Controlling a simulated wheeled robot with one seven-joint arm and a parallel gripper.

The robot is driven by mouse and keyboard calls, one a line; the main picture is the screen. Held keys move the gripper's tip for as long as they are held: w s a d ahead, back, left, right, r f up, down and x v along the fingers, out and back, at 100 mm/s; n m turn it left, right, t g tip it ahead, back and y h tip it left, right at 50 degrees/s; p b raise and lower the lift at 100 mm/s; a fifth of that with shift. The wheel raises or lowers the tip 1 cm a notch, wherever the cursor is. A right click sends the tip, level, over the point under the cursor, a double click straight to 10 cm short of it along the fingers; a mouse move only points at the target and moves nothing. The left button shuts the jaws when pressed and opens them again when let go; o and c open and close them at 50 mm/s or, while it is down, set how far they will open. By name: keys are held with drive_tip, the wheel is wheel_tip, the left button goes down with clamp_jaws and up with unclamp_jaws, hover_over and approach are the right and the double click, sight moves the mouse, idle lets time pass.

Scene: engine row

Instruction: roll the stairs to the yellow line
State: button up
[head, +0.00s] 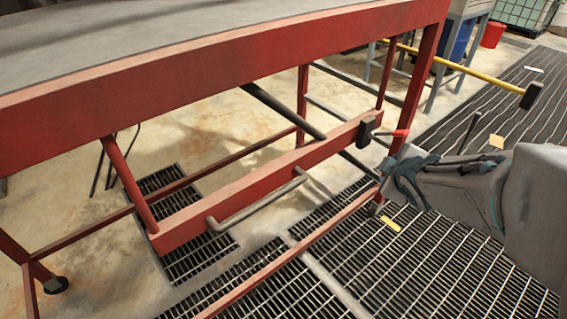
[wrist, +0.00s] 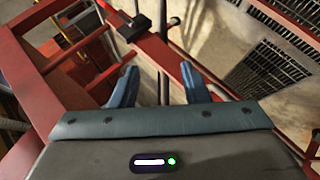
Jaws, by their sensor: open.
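The stairs stand as a large red frame (head: 240,75) with a grey top (head: 120,28) across the left and middle of the head view. A grey bar handle (head: 255,203) is fixed to its low red beam. A dark caster (head: 55,285) shows at lower left. My gripper (head: 393,172) is open at the beam's right end, just below a black block (head: 368,130) and a red-tipped lever (head: 392,133). In the wrist view my gripper (wrist: 158,72) has its fingers apart, with red frame (wrist: 150,50) beyond them; contact cannot be told. I cannot make out a yellow line on the floor.
A raised yellow bar (head: 465,70) with a black end crosses at upper right. A red bucket (head: 493,34) stands behind it. Dark floor grating (head: 440,260) lies under and right of the frame. Bare concrete (head: 235,140) shows beneath it.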

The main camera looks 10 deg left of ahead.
drive_tip(key=w+a+f+n+y+b, duration=0.2)
drive_tip(key=a+f+n+y+b, duration=0.35)
drive_tip(key=a+f+n, duration=0.3)
drive_tip(key=n+g+y+b, duration=0.4)
drive_tip(key=n+g+y, duration=0.2)
drive_tip(key=n+y, duration=0.3)
approach(268, 203)
drive_tip(key=x, duration=1.1)
drive_tip(key=shift+p, duration=0.3)
drive_tip(key=shift+d, duration=0.1)
clamp_jaws()
